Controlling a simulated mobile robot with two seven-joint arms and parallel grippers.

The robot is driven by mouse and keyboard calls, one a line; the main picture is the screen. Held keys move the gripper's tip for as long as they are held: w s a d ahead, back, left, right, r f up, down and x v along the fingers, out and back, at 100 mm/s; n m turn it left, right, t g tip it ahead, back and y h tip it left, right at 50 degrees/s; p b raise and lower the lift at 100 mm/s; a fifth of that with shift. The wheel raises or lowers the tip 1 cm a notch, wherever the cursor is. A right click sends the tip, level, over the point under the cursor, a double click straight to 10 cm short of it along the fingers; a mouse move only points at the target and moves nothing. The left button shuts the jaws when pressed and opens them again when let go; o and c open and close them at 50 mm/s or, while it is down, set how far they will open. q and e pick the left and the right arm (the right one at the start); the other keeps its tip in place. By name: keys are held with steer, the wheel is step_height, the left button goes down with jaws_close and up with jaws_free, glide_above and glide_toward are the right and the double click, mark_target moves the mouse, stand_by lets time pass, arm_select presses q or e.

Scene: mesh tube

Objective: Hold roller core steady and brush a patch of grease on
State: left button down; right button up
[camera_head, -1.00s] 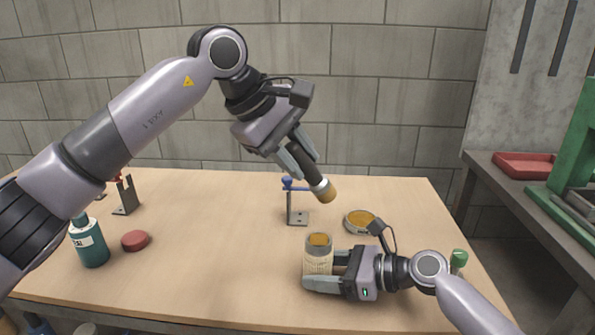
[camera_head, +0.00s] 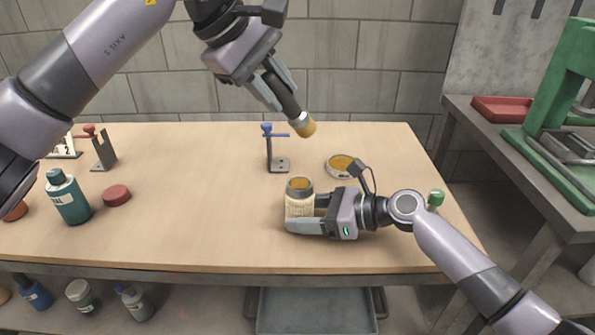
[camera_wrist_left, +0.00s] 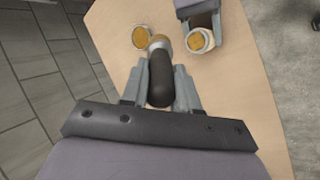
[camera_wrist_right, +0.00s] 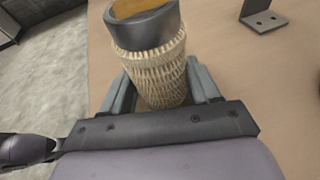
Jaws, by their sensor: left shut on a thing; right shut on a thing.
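The roller core (camera_head: 299,203) is a short upright cylinder with a pale woven mesh sleeve, a grey top rim and an amber patch on its top. My right gripper (camera_head: 304,212) is shut around it at the table; the right wrist view shows the mesh (camera_wrist_right: 160,82) between the fingers. My left gripper (camera_head: 280,92) is shut on the dark handle of a brush (camera_head: 303,122) with a metal collar and amber tip. The brush is in the air above and behind the core, apart from it. A round dish of amber grease (camera_head: 342,165) sits behind the core.
A bracket stand with a blue clamp (camera_head: 270,150) stands behind the core. A teal bottle (camera_head: 68,198), a red puck (camera_head: 116,195) and another stand (camera_head: 104,150) are at left. A green-capped item (camera_head: 436,198) is at right. The table's middle left is clear.

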steer(key=o, duration=0.9)
